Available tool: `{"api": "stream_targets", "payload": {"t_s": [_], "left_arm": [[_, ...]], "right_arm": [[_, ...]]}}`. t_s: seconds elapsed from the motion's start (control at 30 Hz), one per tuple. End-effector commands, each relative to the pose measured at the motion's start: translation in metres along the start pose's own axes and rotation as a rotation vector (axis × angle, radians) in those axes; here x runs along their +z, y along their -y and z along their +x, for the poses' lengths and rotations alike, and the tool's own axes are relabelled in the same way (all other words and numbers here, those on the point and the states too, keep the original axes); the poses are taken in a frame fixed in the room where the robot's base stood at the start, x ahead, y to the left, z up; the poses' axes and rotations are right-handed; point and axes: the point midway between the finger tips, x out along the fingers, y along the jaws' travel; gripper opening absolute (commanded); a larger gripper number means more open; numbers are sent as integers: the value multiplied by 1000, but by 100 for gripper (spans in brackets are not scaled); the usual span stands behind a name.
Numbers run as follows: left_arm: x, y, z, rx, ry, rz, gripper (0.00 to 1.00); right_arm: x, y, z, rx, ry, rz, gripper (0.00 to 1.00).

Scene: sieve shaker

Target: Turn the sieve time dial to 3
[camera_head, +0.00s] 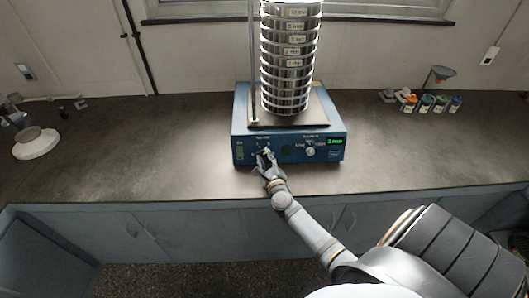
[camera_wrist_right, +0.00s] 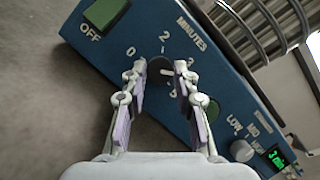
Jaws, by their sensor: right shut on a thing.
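The blue sieve shaker (camera_head: 240,142) stands on the counter with a tall stack of metal sieves (camera_head: 287,60) on top. On its front panel, the dark MINUTES dial (camera_wrist_right: 160,75) has a short white mark, with the figures 0, 2 and 3 around it and one more figure partly hidden. My right gripper (camera_head: 266,157) reaches the left part of the panel. In the right wrist view its two fingertips (camera_wrist_right: 160,70) are shut on the dial from both sides. The mark appears to point rightward, roughly towards the 3. My left gripper is not in view.
A green OFF switch (camera_wrist_right: 106,12), a pale LOW/MID/HIGH knob (camera_wrist_right: 242,150) and a green display (camera_wrist_right: 276,158) that seems to read 3 min share the panel. Small coloured containers (camera_head: 425,103) stand at right, a white-based item (camera_head: 36,145) at left. The counter beside the shaker is clear.

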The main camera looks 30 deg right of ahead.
Motion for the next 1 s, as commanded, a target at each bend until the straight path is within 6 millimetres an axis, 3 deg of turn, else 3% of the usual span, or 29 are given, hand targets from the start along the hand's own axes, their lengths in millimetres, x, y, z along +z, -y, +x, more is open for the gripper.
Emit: {"api": "stream_targets", "payload": {"t_s": [0.1, 0.4, 1.0], "left_arm": [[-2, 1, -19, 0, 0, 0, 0], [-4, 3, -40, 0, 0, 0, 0], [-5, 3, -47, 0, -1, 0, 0]], "right_arm": [[4, 5, 0, 33, 3, -90, 0], [2, 4, 0, 95, 9, -255, 0], [0, 3, 0, 124, 13, -335, 0]]}}
